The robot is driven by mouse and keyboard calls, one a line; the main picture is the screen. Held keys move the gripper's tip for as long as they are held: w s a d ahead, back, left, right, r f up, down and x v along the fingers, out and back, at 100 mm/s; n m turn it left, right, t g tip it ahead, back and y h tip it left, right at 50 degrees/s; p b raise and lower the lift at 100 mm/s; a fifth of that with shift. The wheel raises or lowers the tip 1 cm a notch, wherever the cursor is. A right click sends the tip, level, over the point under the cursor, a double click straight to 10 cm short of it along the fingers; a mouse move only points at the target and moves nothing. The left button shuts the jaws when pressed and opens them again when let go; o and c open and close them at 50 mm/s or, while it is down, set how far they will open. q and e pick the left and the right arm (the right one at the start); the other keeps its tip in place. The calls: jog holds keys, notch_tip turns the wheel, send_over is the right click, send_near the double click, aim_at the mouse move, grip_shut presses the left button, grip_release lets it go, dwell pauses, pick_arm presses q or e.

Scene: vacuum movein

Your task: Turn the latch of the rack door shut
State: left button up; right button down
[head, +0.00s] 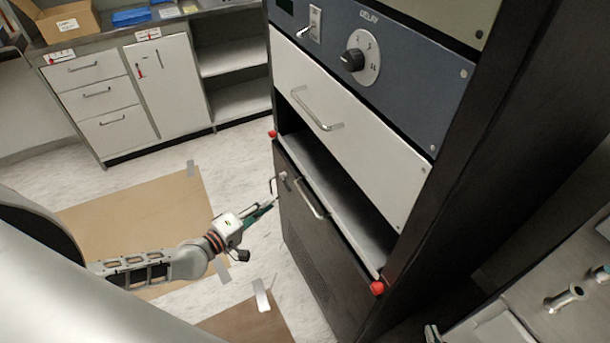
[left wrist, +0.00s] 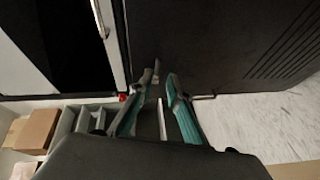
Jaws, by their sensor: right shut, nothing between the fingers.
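The dark rack door (head: 318,245) stands low in the rack and looks closed or nearly so. A small metal latch (head: 283,177) sits near its upper left corner, beside a bar handle (head: 311,200). My left gripper (head: 270,206) is just left of the door edge, below the latch. In the left wrist view its fingers (left wrist: 159,82) are apart, with a small metal piece (left wrist: 157,70), seemingly the latch, between or just beyond the tips. I cannot tell whether they touch it. A tip of what seems my right gripper (head: 432,333) shows at the bottom edge, away from the door.
A white drawer (head: 350,128) with a handle is above an open slot. Red knobs mark the slot's corners (head: 377,288). A blue panel with a dial (head: 361,58) is higher up.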

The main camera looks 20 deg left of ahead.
aim_at(286, 182)
pick_arm(q)
jog(key=b+x, duration=0.1)
jog(key=x, duration=0.7)
jog(key=shift+a, duration=0.3)
jog(key=shift+w+r, duration=0.1)
jog(key=shift+r, duration=0.05)
grip_shut()
